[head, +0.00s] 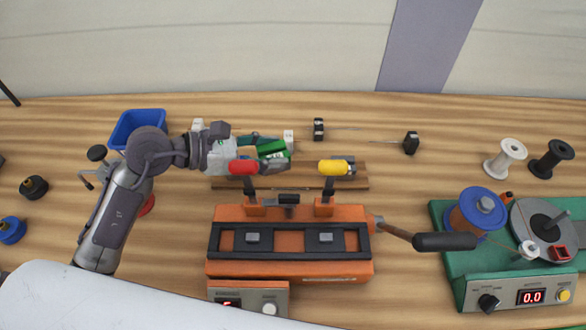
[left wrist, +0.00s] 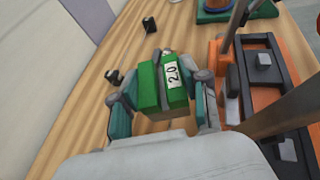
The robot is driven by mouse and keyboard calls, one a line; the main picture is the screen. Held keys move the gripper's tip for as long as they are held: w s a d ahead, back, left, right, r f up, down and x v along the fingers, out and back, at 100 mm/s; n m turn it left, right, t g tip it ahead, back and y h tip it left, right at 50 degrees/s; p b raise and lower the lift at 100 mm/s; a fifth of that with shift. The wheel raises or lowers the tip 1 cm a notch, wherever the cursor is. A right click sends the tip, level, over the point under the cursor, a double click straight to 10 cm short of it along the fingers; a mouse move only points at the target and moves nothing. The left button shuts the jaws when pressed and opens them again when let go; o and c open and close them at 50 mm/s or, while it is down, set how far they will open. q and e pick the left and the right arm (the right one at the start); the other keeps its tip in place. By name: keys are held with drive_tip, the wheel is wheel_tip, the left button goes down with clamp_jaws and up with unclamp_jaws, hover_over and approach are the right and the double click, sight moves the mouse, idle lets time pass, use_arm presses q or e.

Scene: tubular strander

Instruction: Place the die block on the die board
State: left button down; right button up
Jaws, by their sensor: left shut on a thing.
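My left gripper (head: 262,146) is shut on a green die block (head: 273,149) with a white label. In the left wrist view the block (left wrist: 149,88) sits between the two fingers of the gripper (left wrist: 163,92), and its label reads 2.0. The gripper holds it behind the red clamp handle, over or near a flat brown wooden board (head: 310,185), which looks like the die board. The arm and clamps hide part of this board. I cannot tell whether the block touches it. My right gripper is not in view.
An orange machine (head: 290,270) with a red handle (head: 243,167) and a yellow handle (head: 333,167) stands in front of the board. A blue bin (head: 130,126) is behind my left arm. Black-ended tools (head: 411,143) lie behind. A green winder (head: 450,270) is at right.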

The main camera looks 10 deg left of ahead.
use_arm(q)
drive_tip(key=w+d+m+g+h+p, duration=0.1)
drive_tip(key=w+d+m+g, duration=0.1)
drive_tip(key=d, duration=0.7)
drive_tip(key=w+d+m+g+h+p, duration=0.1)
drive_tip(key=w+d+m+g, duration=0.1)
drive_tip(key=d, duration=0.7)
drive_tip(key=p, duration=0.2)
hover_over(313, 173)
wheel_tip(313, 173, down, 8)
drive_tip(key=shift+r, duration=0.1)
wheel_tip(313, 173, down, 4)
drive_tip(key=shift+r+p, duration=0.1)
drive_tip(key=shift+p, duration=0.2)
drive_tip(key=shift+f+b, duration=0.3)
drive_tip(key=c, duration=0.6)
unclamp_jaws()
drive_tip(key=shift+y, duration=0.3)
drive_tip(key=shift+o, duration=0.2)
